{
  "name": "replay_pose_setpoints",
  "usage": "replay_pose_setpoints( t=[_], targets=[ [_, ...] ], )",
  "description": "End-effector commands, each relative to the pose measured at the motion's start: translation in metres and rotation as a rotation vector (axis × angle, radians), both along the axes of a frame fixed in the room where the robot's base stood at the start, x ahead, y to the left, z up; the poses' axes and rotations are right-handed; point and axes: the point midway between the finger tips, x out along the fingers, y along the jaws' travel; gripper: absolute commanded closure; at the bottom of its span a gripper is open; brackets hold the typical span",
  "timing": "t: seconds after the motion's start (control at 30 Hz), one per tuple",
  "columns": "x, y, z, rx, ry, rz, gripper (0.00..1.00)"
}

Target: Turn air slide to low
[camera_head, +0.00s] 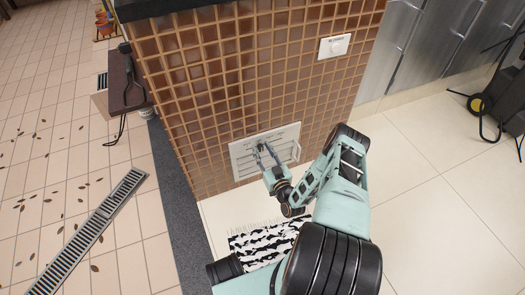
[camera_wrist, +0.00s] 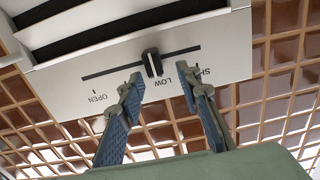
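The air slide is a small black knob (camera_wrist: 152,62) on a dark straight slot in a white vent panel (camera_wrist: 228,48). The knob stands between OPEN and LOW, nearer LOW. My gripper (camera_wrist: 159,86) is open and empty. Its fingertips are on the left and right of the knob, slightly below it in the picture; contact is not visible. In the head view, my gripper (camera_head: 262,149) is in front of the panel (camera_head: 240,155), hiding the knob.
The panel is set low in a brown mosaic wall (camera_head: 225,75). A black and white rug (camera_head: 262,240) lies on the floor below. A white switch plate (camera_head: 334,46) is higher on the wall.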

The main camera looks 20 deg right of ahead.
Motion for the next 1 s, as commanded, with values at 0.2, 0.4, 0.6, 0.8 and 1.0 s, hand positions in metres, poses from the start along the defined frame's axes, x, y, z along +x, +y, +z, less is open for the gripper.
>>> replay_pose_setpoints(
  t=[0.2, 0.4, 0.6, 0.8, 1.0],
  targets=[
    [0.001, -0.001, 0.032, -0.002, -0.003, -0.001, 0.68],
    [0.001, -0.001, 0.066, -0.002, -0.002, 0.0, 0.68],
    [0.001, -0.001, 0.088, -0.002, -0.002, -0.001, 0.68],
    [0.0, -0.001, 0.096, -0.002, -0.001, -0.001, 0.68],
    [0.001, -0.001, 0.096, -0.002, -0.001, -0.001, 0.68]
  ],
)
